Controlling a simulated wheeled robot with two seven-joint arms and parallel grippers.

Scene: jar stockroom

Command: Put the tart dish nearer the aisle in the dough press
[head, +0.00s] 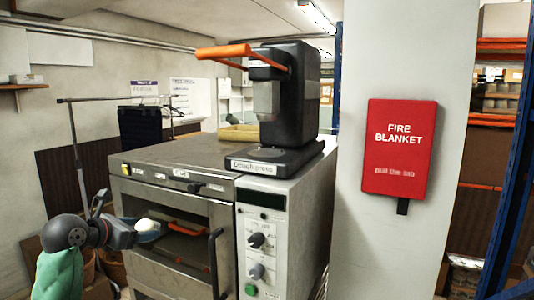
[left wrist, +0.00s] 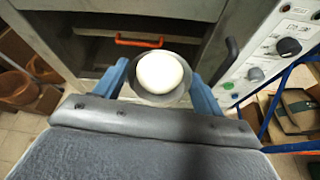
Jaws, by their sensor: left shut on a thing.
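My left gripper (head: 150,231) is in front of the oven's open front at the lower left of the head view. It is shut on a small grey tart dish (left wrist: 161,100), with a blue finger on either side in the left wrist view. A smooth white ball of dough (left wrist: 161,72) sits in the dish; it also shows in the head view (head: 148,225). The dough press (head: 309,95), black with a raised orange lever (head: 225,51), stands on top of the oven, above and to the right of my gripper. My right gripper is not in view.
The steel oven (head: 180,160) has an orange-handled thing (left wrist: 140,41) inside and a dark door handle (head: 216,262) at its right. A yellowish tray (head: 238,132) lies behind the press. A pillar with a red fire blanket case (head: 399,150) stands at the right.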

